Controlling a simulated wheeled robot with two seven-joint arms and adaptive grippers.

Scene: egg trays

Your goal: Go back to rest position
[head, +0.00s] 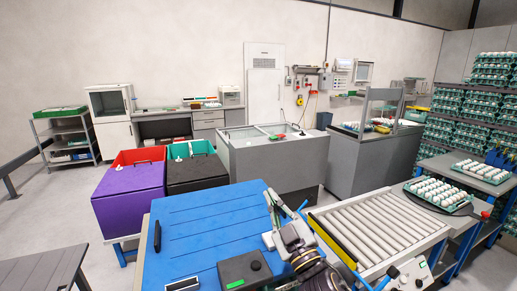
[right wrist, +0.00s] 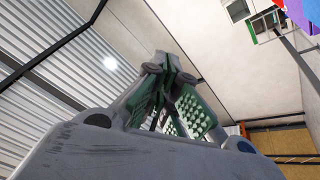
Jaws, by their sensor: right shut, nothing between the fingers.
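My right gripper (head: 272,197) is raised over the right part of the blue-topped table (head: 195,225), with its fingers pointing up and away. It is shut and empty. In the right wrist view, its fingers (right wrist: 170,62) come together against the wall and ceiling. My left gripper is out of view. An egg tray with white eggs (head: 438,194) sits on a dark round plate right of the roller conveyor, and another tray (head: 482,171) stands on the table behind.
The roller conveyor (head: 385,228) with a yellow edge lies right of my right arm. A black box with a green label (head: 243,272) is on the blue table's front. Purple (head: 128,197) and black (head: 196,174) bins stand behind. Stacked egg trays (head: 465,133) line the right wall.

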